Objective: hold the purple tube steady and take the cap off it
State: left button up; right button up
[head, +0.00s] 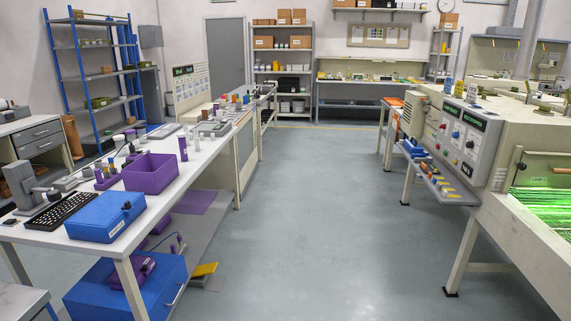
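A purple tube (183,149) stands upright on the long white table (205,165) at the left, just behind an open purple bin (150,174). It is small in the picture, and I cannot make out whether a cap is on it. Smaller purple pieces (107,176) stand in a cluster left of the bin; I cannot tell whether any is a tube. Neither of my grippers is in view, and nothing is seen touching the purple tube.
A blue box (105,216) and a black keyboard (62,210) lie on the table's near end. A grey machine (467,137) with a control panel stands at the right. The floor aisle (310,220) between is clear. A yellow-topped item (205,269) lies beside the lower blue box (130,290).

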aim_at(182, 143)
jog(key=i, duration=2.45)
jog(key=i+u, duration=0.3)
jog(key=i, duration=0.2)
jog(key=i+l+u, duration=0.2)
jog(key=i+u, duration=0.15)
jog(key=i+l+u, duration=0.3)
jog(key=i, duration=0.25)
